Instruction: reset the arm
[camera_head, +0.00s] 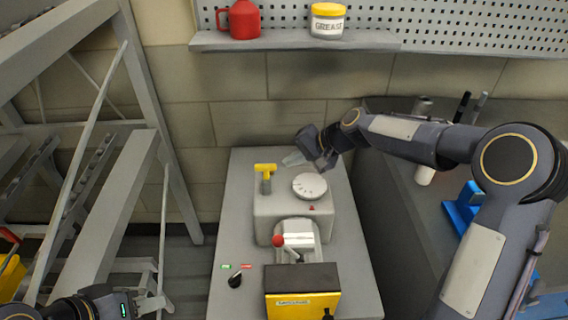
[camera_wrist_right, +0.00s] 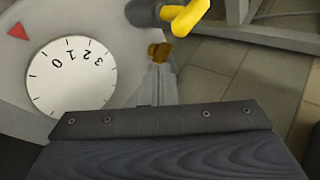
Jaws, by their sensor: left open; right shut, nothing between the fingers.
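My right arm reaches in from the right in the head view. Its gripper (camera_head: 292,160) is shut and empty, above the back of the grey machine (camera_head: 290,225), close to the white numbered dial (camera_head: 310,186) and the yellow T-handle (camera_head: 265,169). In the right wrist view the shut fingers (camera_wrist_right: 158,75) sit between the dial (camera_wrist_right: 70,78) and the yellow handle (camera_wrist_right: 185,18). A small brown knob-like piece (camera_wrist_right: 159,52) shows at their tips; I cannot tell if they touch it. My left gripper (camera_head: 150,288) is open at the bottom left, partly cut off.
A red-knobbed lever (camera_head: 278,241) and a yellow-black box (camera_head: 302,292) stand at the machine's front. A grey frame (camera_head: 130,190) fills the left. A shelf (camera_head: 300,40) holds a red can (camera_head: 240,20) and a grease tub (camera_head: 327,20). A blue object (camera_head: 463,207) lies on the right bench.

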